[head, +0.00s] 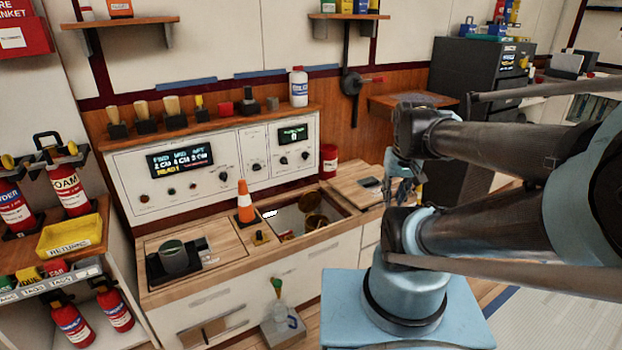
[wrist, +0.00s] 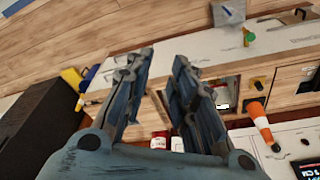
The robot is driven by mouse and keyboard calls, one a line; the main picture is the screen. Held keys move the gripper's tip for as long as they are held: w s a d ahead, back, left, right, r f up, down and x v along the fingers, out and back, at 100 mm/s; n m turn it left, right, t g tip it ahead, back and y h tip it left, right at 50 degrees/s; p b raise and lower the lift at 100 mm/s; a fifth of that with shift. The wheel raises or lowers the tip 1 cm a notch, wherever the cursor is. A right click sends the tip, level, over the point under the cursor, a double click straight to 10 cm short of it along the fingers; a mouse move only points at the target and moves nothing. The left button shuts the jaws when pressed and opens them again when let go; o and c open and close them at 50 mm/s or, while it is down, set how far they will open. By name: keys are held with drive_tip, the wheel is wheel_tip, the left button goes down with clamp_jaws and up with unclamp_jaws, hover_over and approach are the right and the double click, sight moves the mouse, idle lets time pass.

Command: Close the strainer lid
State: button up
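A brass-coloured round piece (head: 310,202), which looks like the strainer lid, stands tilted up inside a recessed bay in the counter. A second brass round part (head: 316,222) sits just below it, probably the strainer body. My gripper (head: 402,188) is right of the bay, above the wooden counter end, partly hidden by my arm. In the wrist view my gripper (wrist: 160,60) shows two blue fingers spread apart with nothing between them. The bay (wrist: 226,92) shows there just right of the fingers, partly covered by them. The lid is not clear in that view.
An orange cone (head: 245,203) and a small yellow-black knob (head: 260,237) stand left of the bay. A control panel (head: 215,165) rises behind it. A red can (head: 328,160) stands behind the bay. A grey mug-like part (head: 174,258) sits at the counter's left end.

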drive_tip(key=shift+n, duration=0.4)
drive_tip(key=w+r, duration=0.1)
drive_tip(key=w, duration=0.1)
drive_tip(key=w+a+r, duration=0.1)
drive_tip(key=w, duration=0.2)
drive_tip(key=w+a+r, duration=0.1)
drive_tip(key=w, duration=0.1)
drive_tip(key=shift+w, duration=0.4)
clamp_jaws()
drive_tip(key=n+t+y, duration=0.1)
drive_tip(key=n+y, duration=0.1)
drive_tip(key=n, duration=0.2)
hover_over(308, 200)
drive_tip(key=w, duration=0.3)
wheel_tip(308, 200, down, 26)
drive_tip(key=shift+x, duration=4.9)
drive_tip(key=shift+w+d, duration=0.1)
drive_tip(key=shift+d, duration=0.05)
drive_tip(key=shift+t, duration=0.3)
